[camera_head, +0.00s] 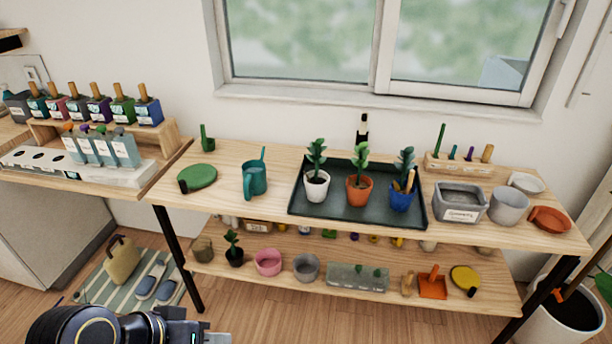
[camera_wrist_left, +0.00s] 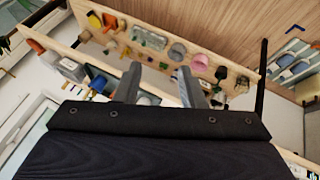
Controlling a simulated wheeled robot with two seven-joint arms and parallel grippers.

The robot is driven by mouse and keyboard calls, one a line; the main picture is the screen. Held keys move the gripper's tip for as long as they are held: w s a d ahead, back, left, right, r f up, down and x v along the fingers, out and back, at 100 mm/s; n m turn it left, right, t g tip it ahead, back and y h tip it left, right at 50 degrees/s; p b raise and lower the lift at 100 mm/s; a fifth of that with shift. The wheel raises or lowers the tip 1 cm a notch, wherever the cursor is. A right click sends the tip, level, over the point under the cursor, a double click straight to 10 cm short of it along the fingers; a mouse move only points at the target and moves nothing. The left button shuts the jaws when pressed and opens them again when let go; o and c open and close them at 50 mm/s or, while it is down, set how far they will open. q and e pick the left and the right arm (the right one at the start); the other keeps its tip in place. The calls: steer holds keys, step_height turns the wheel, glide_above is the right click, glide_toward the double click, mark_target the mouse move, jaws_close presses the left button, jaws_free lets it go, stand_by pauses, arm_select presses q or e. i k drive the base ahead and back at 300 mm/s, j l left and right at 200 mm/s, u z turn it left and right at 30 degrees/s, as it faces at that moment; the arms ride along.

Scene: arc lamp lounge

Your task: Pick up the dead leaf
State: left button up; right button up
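Three potted plants stand on the dark tray (camera_head: 335,207) on the upper shelf: one in a white pot (camera_head: 317,190), one in a terracotta pot (camera_head: 359,191) and one in a blue pot (camera_head: 401,199). A small tan piece (camera_head: 410,181) sticks up at the blue pot's right side. It may be the dead leaf, but it is too small to be sure. My left gripper (camera_head: 207,338) is at the bottom edge of the head view, well in front of the shelves. In the left wrist view its fingers (camera_wrist_left: 160,70) are apart with nothing between them. My right gripper is not in view.
A grey labelled bin (camera_head: 460,203) and bowls stand right. The lower shelf (camera_head: 325,268) holds pots and tools. A dark bottle (camera_head: 362,130) stands behind the tray. Floor in front is clear.

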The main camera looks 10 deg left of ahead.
mark_target(316, 191)
steer(key=i, duration=1.4)
steer(key=j+u, duration=0.05)
steer(key=j, duration=0.05)
